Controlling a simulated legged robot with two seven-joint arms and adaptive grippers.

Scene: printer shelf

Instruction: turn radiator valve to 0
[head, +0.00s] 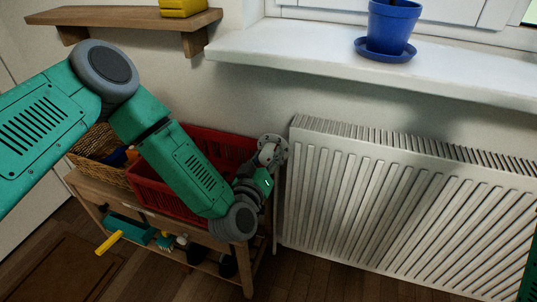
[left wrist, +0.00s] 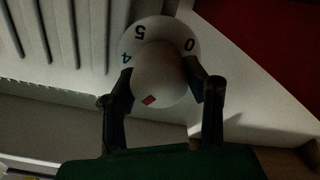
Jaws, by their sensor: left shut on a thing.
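The radiator valve (head: 272,146) is a pale round knob at the left end of the white radiator (head: 390,205). In the left wrist view the valve's knob (left wrist: 160,78) stands before a white dial ring (left wrist: 165,28) with the numbers 0, 5 and 4 showing. A red mark (left wrist: 148,100) is on the knob's lower part, on the near side; the 0 is at the ring's upper right. My left gripper (left wrist: 159,84) is shut on the knob, one finger on each side. In the head view my left gripper (head: 266,170) reaches the valve from below. My right gripper is not in view.
A wooden cart (head: 258,268) with a red crate (head: 160,196) and a wicker basket (head: 85,163) stands left of the radiator, behind my left arm. A white windowsill (head: 300,57) with a blue pot (head: 391,25) juts out above. A wooden shelf (head: 120,15) is at upper left.

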